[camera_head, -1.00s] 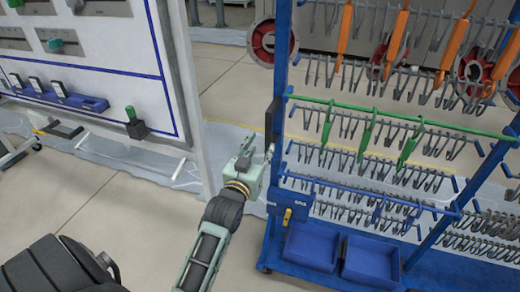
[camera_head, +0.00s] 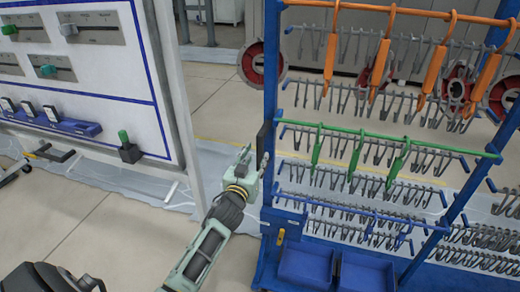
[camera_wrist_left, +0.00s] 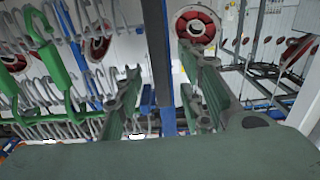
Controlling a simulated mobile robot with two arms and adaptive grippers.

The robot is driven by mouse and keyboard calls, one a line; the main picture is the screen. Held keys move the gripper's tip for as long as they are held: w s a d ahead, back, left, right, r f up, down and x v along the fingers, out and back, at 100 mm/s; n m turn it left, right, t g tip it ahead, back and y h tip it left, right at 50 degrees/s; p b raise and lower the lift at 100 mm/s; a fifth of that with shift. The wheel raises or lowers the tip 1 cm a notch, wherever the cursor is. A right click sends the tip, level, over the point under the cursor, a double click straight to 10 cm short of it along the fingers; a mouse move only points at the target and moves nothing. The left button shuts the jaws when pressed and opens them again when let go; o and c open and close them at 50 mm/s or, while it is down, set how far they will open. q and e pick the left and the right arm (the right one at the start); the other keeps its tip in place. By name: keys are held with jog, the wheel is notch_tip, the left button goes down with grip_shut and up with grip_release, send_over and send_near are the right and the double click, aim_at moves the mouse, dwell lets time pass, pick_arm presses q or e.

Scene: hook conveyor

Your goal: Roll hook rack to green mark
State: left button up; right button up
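The hook rack is a blue frame (camera_head: 270,95) with rows of grey hooks, filling the right of the head view. Orange hangers (camera_head: 378,68) hang on its upper bar and green hangers (camera_head: 356,152) on a green bar below. My right gripper and the green mark are not in view.
A white panel (camera_head: 85,95) with sliders and a blue-lined border stands at the left, its grey post (camera_head: 178,110) close to my left arm. Blue bins (camera_head: 305,265) sit low on the rack. Tiled floor (camera_head: 75,225) is clear between panel and camera.

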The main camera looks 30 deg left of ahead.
aim_at(259, 152)
pick_arm(q)
jog(key=shift+x, duration=2.35)
jog(key=shift+c, duration=0.5)
grip_shut()
